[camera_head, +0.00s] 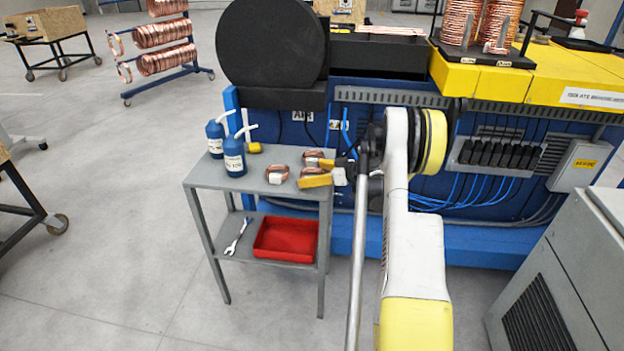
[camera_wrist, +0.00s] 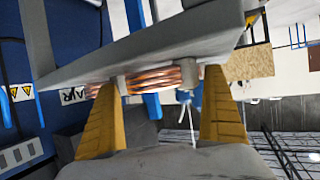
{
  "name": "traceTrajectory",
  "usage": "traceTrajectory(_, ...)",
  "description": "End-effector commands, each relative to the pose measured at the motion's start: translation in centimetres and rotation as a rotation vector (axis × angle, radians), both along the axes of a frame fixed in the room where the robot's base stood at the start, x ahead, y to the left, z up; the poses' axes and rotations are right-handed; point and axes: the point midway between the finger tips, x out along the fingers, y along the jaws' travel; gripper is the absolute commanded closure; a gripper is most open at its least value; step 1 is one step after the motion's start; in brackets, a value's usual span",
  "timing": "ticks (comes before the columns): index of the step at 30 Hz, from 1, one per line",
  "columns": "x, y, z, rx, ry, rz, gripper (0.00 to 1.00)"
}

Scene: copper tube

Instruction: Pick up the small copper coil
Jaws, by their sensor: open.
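Small copper coils sit on the top of a grey metal table (camera_head: 230,178). One coil (camera_head: 276,174) with a white tag lies left of my gripper (camera_head: 324,178), another (camera_head: 313,157) lies behind it. A third coil (camera_head: 311,171) is partly hidden by a yellow finger. In the tilted wrist view, my gripper (camera_wrist: 161,80) is open, its yellow fingers on either side of copper coils (camera_wrist: 150,79) seen edge-on against the grey tabletop. The coils overlap there, and I cannot tell whether a finger touches one.
Two blue bottles (camera_head: 234,157) with white spouts stand at the table's left. A red tray (camera_head: 287,238) and a wrench (camera_head: 238,236) lie on the lower shelf. A blue machine (camera_head: 480,242) borders the table behind and to the right.

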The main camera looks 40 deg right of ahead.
Motion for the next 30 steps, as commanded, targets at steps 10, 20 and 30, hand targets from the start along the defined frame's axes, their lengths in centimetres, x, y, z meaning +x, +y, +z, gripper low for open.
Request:
traceTrajectory(10, -0.1, 0.0, 0.1, 0.000, 0.000, 0.000, 0.61)
traceTrajectory(20, -0.1, 0.0, 0.6, 0.000, 0.000, 0.000, 0.61)
traceTrajectory(30, -0.8, -1.2, 5.3, 0.001, 0.000, -0.004, 0.61)
